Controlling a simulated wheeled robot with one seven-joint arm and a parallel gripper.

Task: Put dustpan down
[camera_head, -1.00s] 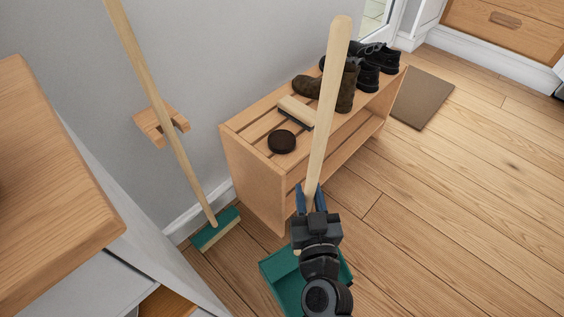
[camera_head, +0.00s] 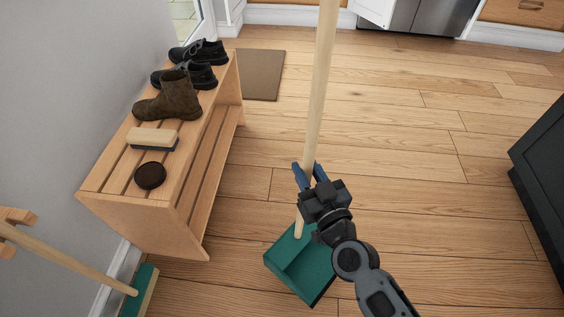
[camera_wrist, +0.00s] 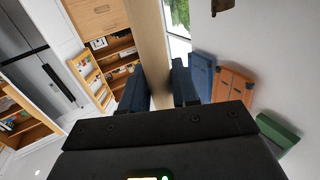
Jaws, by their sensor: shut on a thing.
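My gripper (camera_head: 308,174) is shut on the long wooden handle of the dustpan (camera_head: 301,266). The handle stands nearly upright and runs out of the top of the head view. The green pan shows below my gripper, over the wooden floor; I cannot tell whether it touches the floor. In the wrist view the handle (camera_wrist: 150,50) passes between the two blue fingers of my gripper (camera_wrist: 160,88).
A slatted wooden shoe rack (camera_head: 190,170) stands at the left, with shoes, a boot (camera_head: 168,97), a brush (camera_head: 152,139) and a round tin (camera_head: 150,175). A green broom (camera_head: 144,291) leans at lower left. A dark cabinet (camera_head: 545,180) stands at right. The floor (camera_head: 430,190) between is clear.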

